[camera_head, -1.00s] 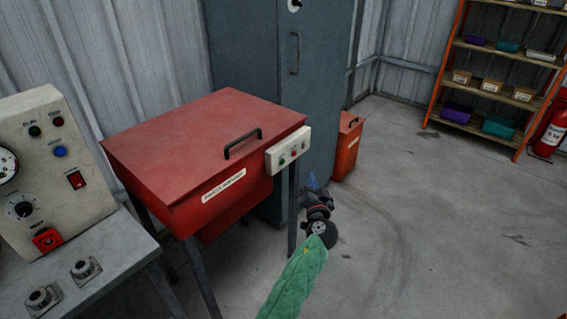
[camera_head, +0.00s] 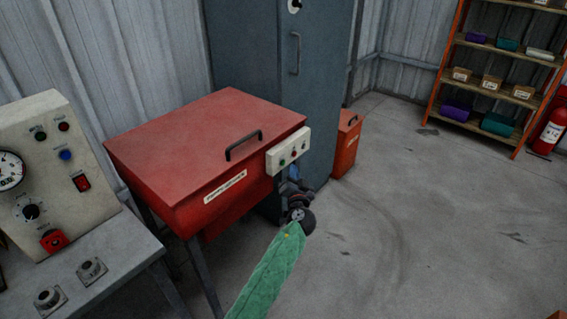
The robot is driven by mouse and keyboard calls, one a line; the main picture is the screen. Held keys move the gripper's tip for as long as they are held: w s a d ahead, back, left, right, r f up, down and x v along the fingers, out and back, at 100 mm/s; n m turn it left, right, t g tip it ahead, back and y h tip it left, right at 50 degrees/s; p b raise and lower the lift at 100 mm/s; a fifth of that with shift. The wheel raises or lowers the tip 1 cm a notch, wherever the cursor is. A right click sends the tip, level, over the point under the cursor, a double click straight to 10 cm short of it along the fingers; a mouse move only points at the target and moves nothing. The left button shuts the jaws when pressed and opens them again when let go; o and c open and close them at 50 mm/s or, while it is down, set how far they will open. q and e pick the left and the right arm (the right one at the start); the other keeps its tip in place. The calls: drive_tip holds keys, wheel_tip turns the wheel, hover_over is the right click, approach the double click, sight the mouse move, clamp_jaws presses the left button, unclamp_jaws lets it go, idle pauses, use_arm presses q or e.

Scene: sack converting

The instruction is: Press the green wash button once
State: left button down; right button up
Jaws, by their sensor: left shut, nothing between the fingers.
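A red washer cabinet (camera_head: 205,140) with a closed lid and black handle stands on legs at the middle left. A pale control box (camera_head: 273,160) is fixed to its right front corner. The small green button (camera_head: 282,163) appears on the box's left part, beside a red one. My left gripper (camera_head: 292,173) is shut and empty, just below and in front of the box, its tips small and partly lost against the dark cabinet. I cannot tell its exact gap to the box. My left arm has a green sleeve. My right gripper is out of view.
A grey console (camera_head: 95,190) with a gauge, knobs and a red switch stands at left. A tall blue-grey cabinet (camera_head: 335,100) and an orange bin (camera_head: 346,145) are behind. Orange shelving (camera_head: 446,65) and a fire extinguisher (camera_head: 550,133) stand at right. The floor between is clear.

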use_arm(q)
drive_tip(key=shift+w+a, duration=0.4)
drive_tip(key=shift+a, duration=0.15)
idle(1.6)
drive_tip(key=shift+w+a+b, duration=0.25)
drive_tip(key=shift+a+b, duration=0.1)
drive_tip(key=shift+b, duration=0.2)
drive_tip(key=shift+w+a, duration=0.25)
drive_tip(key=shift+a, duration=0.1)
idle(0.8)
drive_tip(key=shift+s+d+b, duration=0.1)
drive_tip(key=shift+b, duration=0.25)
drive_tip(key=shift+s+d+b, duration=0.35)
drive_tip(key=shift+s+d, duration=0.05)
drive_tip(key=shift+d, duration=0.2)
